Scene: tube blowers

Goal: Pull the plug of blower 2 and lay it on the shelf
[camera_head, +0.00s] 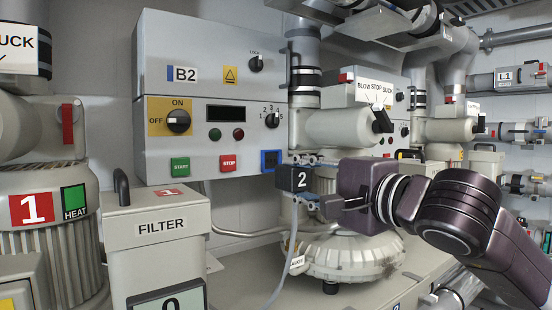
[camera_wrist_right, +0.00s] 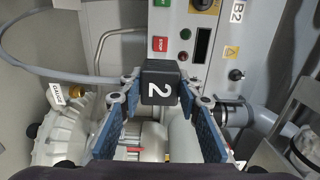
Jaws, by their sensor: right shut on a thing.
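The black plug marked 2 (camera_head: 292,178) is in front of the control box B2 (camera_head: 222,95), close to the blue-framed socket (camera_head: 270,161). The socket's face shows past the plug's upper left; I cannot tell whether the two still touch. My right gripper (camera_head: 308,182) is shut on the plug from the right. In the right wrist view the plug (camera_wrist_right: 160,82) sits between the blue-padded fingertips (camera_wrist_right: 160,97) and hides the socket. A grey cable (camera_head: 290,245) hangs from the plug. Blower 2 (camera_head: 345,255) stands behind and below my gripper. My left gripper is not in view.
The beige shelf (camera_head: 238,280) below the box has bare room left of the blower. The grey filter box (camera_head: 158,240) with its handle stands at the left front. The blower's switch housing (camera_head: 345,125) and pipes are just above my right gripper.

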